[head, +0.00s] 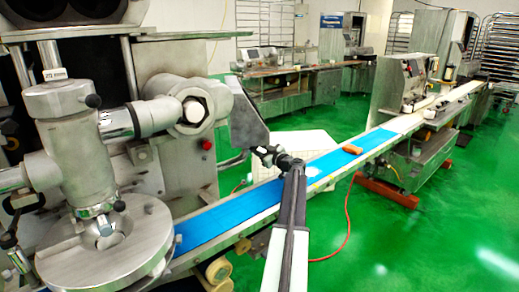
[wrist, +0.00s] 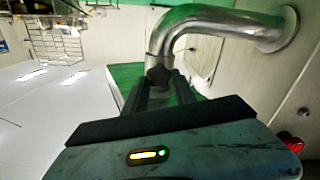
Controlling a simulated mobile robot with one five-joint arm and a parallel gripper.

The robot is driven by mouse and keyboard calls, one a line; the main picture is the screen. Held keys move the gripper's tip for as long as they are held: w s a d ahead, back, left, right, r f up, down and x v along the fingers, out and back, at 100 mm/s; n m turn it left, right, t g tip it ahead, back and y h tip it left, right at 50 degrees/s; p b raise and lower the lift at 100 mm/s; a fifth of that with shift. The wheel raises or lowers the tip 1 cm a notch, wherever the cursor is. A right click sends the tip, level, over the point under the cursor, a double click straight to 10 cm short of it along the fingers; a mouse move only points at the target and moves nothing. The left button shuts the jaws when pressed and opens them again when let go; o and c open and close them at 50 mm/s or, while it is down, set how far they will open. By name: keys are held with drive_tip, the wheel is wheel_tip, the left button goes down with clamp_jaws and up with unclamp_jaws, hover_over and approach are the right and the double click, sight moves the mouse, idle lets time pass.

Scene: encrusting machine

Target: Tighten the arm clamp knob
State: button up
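In the wrist view, a small dark knob (wrist: 158,75) sits at the lower end of a bent steel arm (wrist: 205,15). My gripper (wrist: 160,88) has its two dark fingers spread on either side, with the knob at or just beyond their tips. I cannot tell whether they touch it. In the head view, my gripper (head: 274,158) is beside the encrusting machine (head: 165,165), right of its red button (head: 207,144). The knob is too small and dark there to separate from my gripper.
A blue conveyor belt (head: 215,217) runs from the machine's round steel disc (head: 110,245) to the back right, passing below my gripper. An orange object (head: 352,149) lies on it. A red hose (head: 348,215) crosses the green floor (head: 400,250), which is mostly open at right.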

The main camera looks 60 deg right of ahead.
clamp_jaws()
drive_tip(key=m, duration=0.3)
drive_tip(key=o, duration=0.7)
unclamp_jaws()
drive_tip(key=shift+o, duration=0.2)
drive_tip(key=shift+s, duration=0.1)
drive_tip(key=v, duration=0.7)
drive_tip(key=shift+s, duration=0.3)
